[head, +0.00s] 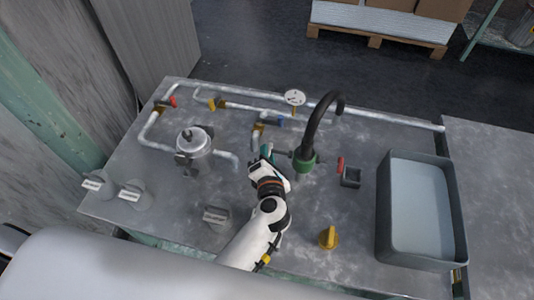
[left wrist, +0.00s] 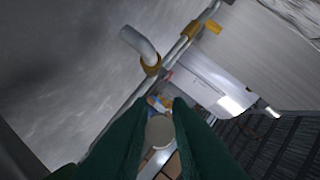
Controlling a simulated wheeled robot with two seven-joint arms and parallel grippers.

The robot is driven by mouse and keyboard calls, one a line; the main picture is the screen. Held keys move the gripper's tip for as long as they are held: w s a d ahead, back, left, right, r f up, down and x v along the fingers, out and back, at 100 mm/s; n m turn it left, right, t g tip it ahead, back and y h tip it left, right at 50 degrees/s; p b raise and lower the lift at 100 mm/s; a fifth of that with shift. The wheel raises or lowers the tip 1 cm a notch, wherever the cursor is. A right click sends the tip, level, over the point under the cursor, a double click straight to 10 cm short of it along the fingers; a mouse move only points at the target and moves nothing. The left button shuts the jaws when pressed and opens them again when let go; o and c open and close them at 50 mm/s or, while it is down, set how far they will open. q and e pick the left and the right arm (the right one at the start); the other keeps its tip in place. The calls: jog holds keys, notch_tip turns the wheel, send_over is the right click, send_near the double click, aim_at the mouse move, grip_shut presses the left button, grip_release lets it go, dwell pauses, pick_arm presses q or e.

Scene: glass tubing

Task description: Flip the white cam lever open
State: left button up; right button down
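I cannot make out a white cam lever for certain in either view. My left gripper (head: 266,156) is above the middle of the bench, between the metal vessel (head: 193,143) and the black curved spout (head: 317,125) with its green base. In the left wrist view its two green fingers (left wrist: 161,103) stand apart, with nothing visibly gripped. A pale round disc (left wrist: 160,132) shows between them; I cannot tell what it is. A blue handle (left wrist: 158,102) shows beyond the fingertips. It is also behind the gripper in the head view (head: 274,121). My right gripper is not in view.
Pipes with red (head: 172,101) and yellow (head: 212,104) handles run along the back, with a round gauge (head: 293,97). A grey basin (head: 383,215) stands at right. A yellow knob (head: 329,237) and a labelled grey holder (head: 216,218) are near the front.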

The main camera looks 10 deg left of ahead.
pick_arm(q)
jog(key=shift+o, duration=1.7)
jog(key=shift+s, duration=0.1)
jog(key=v, duration=1.2)
jog(key=shift+d+f, duration=0.1)
jog(key=shift+d, duration=0.05)
